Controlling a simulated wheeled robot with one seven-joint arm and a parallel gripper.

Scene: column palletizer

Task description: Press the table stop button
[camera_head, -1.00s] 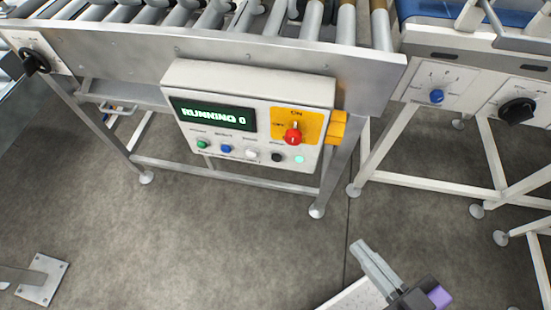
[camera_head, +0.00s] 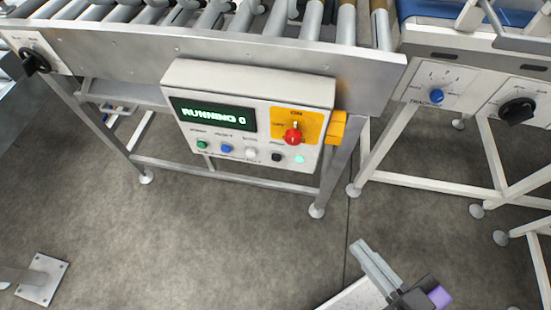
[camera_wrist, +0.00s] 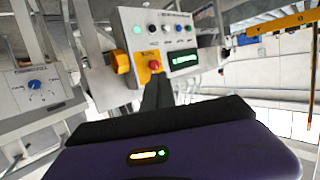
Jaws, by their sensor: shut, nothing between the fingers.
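A light grey control box (camera_head: 250,82) hangs on the front of the roller table. Its display (camera_head: 214,115) reads "RUNNING" with a digit. Below is a row of small buttons: green (camera_head: 202,145), blue (camera_head: 227,149), white (camera_head: 251,154) and black (camera_head: 277,157), then a lit pale green lamp (camera_head: 299,159). Their labels are too small to read surely. A red knob (camera_head: 293,137) sits on a yellow plate. The box also shows upside down in the wrist view (camera_wrist: 125,50). My gripper (camera_head: 362,246) is shut and empty, low and right of the box, apart from it.
The roller table's metal frame (camera_head: 100,50) carries a black rotary switch (camera_head: 37,62) at left. Another conveyor at right has a blue knob (camera_head: 437,96) and a black switch (camera_head: 517,110). Open concrete floor (camera_head: 230,240) lies in front of the box.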

